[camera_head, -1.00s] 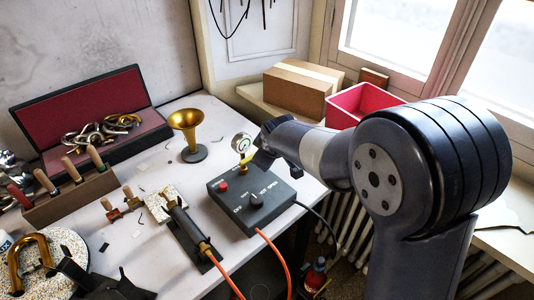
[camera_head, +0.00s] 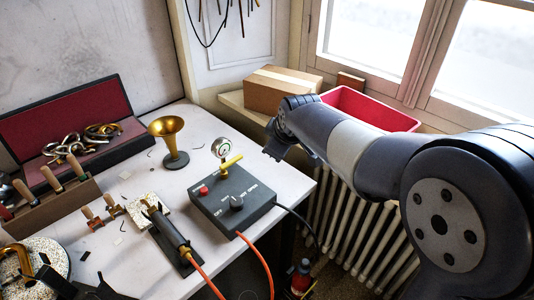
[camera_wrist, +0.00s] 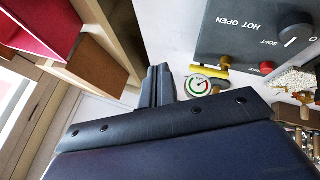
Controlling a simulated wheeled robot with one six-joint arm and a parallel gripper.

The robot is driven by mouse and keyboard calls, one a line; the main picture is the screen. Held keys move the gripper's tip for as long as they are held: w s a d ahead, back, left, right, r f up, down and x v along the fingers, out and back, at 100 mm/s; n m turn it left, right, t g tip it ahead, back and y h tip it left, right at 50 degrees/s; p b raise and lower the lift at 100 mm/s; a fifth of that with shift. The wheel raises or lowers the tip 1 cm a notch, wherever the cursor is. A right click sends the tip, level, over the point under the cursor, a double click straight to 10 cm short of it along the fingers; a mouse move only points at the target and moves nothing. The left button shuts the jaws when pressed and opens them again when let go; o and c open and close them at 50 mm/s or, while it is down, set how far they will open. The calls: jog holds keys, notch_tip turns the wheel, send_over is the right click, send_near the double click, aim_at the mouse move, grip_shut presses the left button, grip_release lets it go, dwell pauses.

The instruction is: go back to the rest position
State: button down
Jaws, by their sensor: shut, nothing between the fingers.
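My gripper (camera_head: 274,147) is shut and empty. It hangs in the air to the right of the grey control box (camera_head: 233,200), apart from it. In the wrist view my gripper's fingers (camera_wrist: 157,84) are together, with the box's dark panel (camera_wrist: 255,38) at the upper right. The box carries a red button, a dark knob, a yellow lever (camera_head: 231,161) and a round gauge (camera_head: 220,148). The lever lies across the box's back, beside the gauge. The gauge (camera_wrist: 197,85) also shows in the wrist view.
A brass horn (camera_head: 168,138) stands behind the box. A torch (camera_head: 168,235) with an orange hose lies in front. A cardboard box (camera_head: 281,90) and red bin (camera_head: 370,108) stand on the sill. A radiator (camera_head: 345,225) is below; open air surrounds my gripper.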

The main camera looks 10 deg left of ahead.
jog(key=shift+d+r, duration=0.25)
jog(key=shift+r, duration=0.05)
